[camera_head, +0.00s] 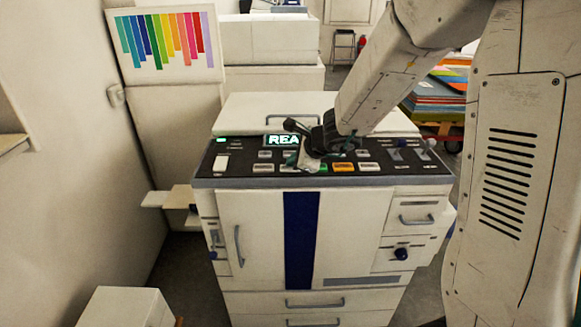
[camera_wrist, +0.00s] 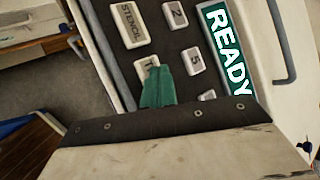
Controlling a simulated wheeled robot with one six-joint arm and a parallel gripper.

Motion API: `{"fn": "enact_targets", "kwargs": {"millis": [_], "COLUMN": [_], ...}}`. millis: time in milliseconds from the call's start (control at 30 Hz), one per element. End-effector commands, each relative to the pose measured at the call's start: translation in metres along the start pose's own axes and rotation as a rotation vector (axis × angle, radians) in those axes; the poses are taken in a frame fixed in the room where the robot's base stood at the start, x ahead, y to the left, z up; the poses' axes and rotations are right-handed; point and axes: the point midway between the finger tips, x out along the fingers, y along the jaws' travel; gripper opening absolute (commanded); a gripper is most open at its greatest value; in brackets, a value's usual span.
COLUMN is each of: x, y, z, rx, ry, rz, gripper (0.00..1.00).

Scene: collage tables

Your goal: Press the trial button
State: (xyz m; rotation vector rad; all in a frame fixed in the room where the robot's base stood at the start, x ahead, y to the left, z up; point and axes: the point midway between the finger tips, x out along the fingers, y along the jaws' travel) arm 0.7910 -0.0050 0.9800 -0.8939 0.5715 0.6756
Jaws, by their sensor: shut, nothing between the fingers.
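The machine's dark control panel (camera_head: 240,178) carries several light keys and a lit display (camera_head: 281,140), which reads READY in the wrist view (camera_wrist: 226,52). My gripper (camera_head: 305,160) is over the middle of the panel, just below the display. In the wrist view my gripper's teal fingertips (camera_wrist: 157,88) are shut together with nothing between them. They overlap the lower part of a white key (camera_wrist: 146,65) whose label starts with what looks like a T; the rest is hidden. I cannot tell whether they touch it.
A STENCIL key (camera_wrist: 130,22), a 2 key (camera_wrist: 175,14) and a 5 key (camera_wrist: 194,60) are close by. A white box (camera_head: 125,308) stands at the lower left.

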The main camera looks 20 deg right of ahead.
Motion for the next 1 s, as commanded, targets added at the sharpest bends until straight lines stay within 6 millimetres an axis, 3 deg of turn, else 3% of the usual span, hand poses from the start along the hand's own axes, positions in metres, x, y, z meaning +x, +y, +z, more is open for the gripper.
{"fn": "enact_targets", "kwargs": {"millis": [833,1000], "x": [-0.012,-0.022], "y": [-0.009,-0.016], "z": [0.009,0.016], "rx": [0.000,-0.002], "ry": [0.000,-0.002], "rz": [0.000,-0.002], "gripper": [0.00,0.00]}}
